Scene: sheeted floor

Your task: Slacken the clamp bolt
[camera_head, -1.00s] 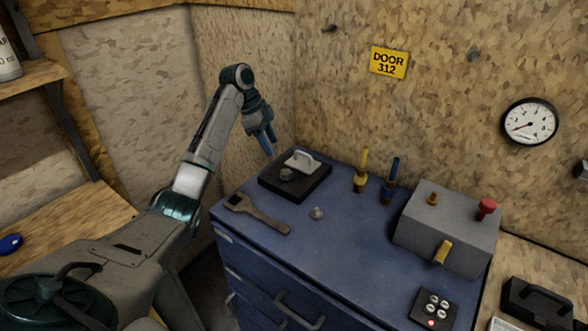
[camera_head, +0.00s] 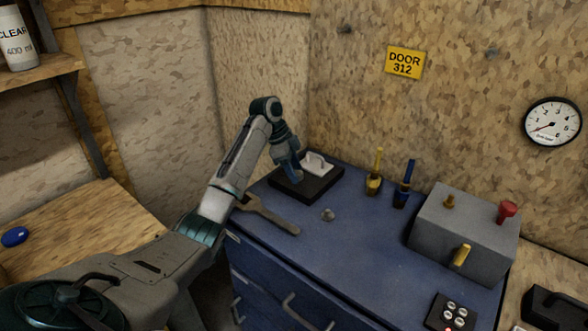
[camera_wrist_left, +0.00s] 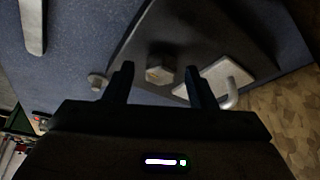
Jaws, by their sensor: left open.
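The clamp bolt (camera_wrist_left: 160,68) is a grey hex head on a dark base plate (camera_head: 306,189), and it shows between my left fingers in the left wrist view. In the head view my left gripper (camera_head: 291,172) hides it. My left gripper (camera_wrist_left: 157,82) is open, pointing down over the plate, with nothing held; I cannot tell if the fingers touch the bolt. A white clamp piece with a handle (camera_head: 317,163) sits on the plate beside the bolt. It also shows in the left wrist view (camera_wrist_left: 212,80). My right gripper is not in view.
A wrench (camera_head: 272,214) lies on the blue cabinet top (camera_head: 345,245), partly behind my left arm. A small grey knob (camera_head: 327,214) is near it. Yellow (camera_head: 374,182) and blue (camera_head: 403,188) handled tools stand farther right. A grey box (camera_head: 462,230) with a red knob stands at right.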

